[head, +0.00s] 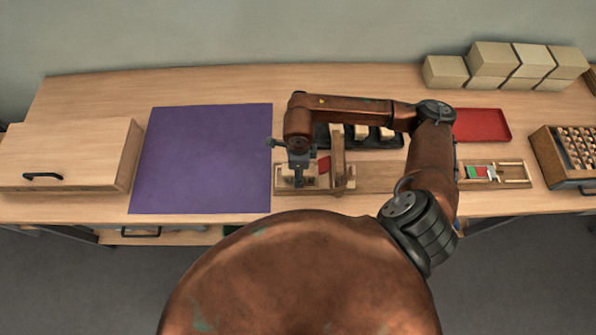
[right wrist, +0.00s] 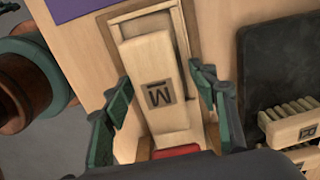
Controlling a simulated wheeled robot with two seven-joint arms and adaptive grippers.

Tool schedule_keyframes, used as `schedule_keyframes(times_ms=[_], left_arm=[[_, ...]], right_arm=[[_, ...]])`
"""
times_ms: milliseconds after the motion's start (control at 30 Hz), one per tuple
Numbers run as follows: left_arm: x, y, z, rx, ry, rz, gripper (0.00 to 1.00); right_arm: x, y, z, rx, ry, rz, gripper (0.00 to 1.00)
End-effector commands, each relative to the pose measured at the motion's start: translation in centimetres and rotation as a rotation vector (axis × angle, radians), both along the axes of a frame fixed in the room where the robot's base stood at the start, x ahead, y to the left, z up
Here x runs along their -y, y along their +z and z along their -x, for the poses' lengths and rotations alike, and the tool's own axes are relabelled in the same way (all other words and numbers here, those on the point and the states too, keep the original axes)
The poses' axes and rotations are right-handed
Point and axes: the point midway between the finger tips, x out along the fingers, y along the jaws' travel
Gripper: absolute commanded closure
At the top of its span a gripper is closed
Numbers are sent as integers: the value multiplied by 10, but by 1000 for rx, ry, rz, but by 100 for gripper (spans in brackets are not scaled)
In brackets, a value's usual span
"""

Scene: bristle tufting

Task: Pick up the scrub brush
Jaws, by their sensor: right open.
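A pale wooden block with a dark square marked M (right wrist: 148,55), which looks like the scrub brush, lies in a wooden fixture (right wrist: 183,42). No bristles show on it from this side. In the head view its pale end (head: 311,181) shows beside my gripper. My right gripper (right wrist: 160,98) is open, with one green-padded finger on each side of the block. I cannot tell whether the fingers touch it. In the head view the right gripper (head: 297,172) points down over the fixture. My left gripper is not in view.
A dark tray (right wrist: 285,60) with pale brush blocks (right wrist: 295,122) stands beside the fixture. A wooden upright (head: 338,158) and a red piece (head: 323,165) are close to the gripper. A purple mat (head: 200,160) lies clear at left. A red tray (head: 482,125) is at right.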

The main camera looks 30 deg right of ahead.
Motion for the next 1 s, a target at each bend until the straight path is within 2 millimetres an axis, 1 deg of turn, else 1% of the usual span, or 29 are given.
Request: schedule_keyframes(times_ms=[33,100,300,600,1000], left_arm=[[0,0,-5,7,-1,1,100],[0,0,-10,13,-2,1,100],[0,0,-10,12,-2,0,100],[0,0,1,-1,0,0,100],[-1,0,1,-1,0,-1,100]], right_arm=[[0,-4,0,-1,0,-1,46],[-1,-6,0,1,1,-1,46],[-1,-6,-1,1,1,-1,47],[-1,-6,-1,1,2,-1,68],[-1,-6,-1,1,1,-1,95]])
